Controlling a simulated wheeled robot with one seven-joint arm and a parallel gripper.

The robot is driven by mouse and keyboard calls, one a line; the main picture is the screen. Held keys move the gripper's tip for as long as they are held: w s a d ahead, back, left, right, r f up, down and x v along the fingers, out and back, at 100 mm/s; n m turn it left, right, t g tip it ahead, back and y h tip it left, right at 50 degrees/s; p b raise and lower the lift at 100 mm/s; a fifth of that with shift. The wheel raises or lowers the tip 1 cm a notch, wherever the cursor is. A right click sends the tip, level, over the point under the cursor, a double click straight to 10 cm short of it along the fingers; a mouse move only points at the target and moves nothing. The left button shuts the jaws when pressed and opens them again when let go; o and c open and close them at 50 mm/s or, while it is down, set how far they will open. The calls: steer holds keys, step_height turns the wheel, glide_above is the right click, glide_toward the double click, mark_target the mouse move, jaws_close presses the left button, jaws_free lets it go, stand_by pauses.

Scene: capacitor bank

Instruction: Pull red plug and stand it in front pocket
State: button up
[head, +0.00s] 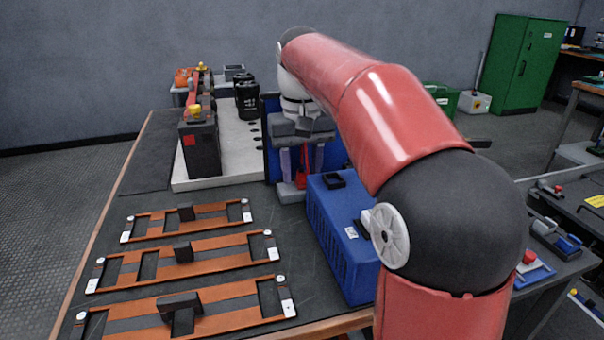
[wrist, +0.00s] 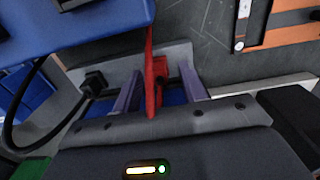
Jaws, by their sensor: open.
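The red plug (wrist: 157,82) is upright in the wrist view, between my two fingers, with a thin red part running up from it. In the head view the red plug (head: 303,172) shows below my wrist, beside a blue panel (head: 270,140). My gripper (wrist: 163,85) is open, one finger on each side of the red plug, with gaps visible. In the head view my gripper (head: 302,165) points down over a grey base. The plug's lower end and its seat are hidden. I cannot tell which recess is the front pocket; the orange racks (head: 130,238) have dark recesses.
A black plug with a cable (wrist: 92,82) sits left of my gripper in the wrist view. A blue crate (head: 335,240) stands close to my arm. A dark battery-like box (head: 200,150) stands on a white slab (head: 230,180). Black blocks (head: 182,250) sit on the racks.

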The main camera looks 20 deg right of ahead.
mark_target(302, 163)
stand_by(0.5)
jaws_close()
steer(key=shift+r+p, duration=0.1)
steer(key=shift+p, duration=0.25)
steer(key=shift+r+p, duration=2.95)
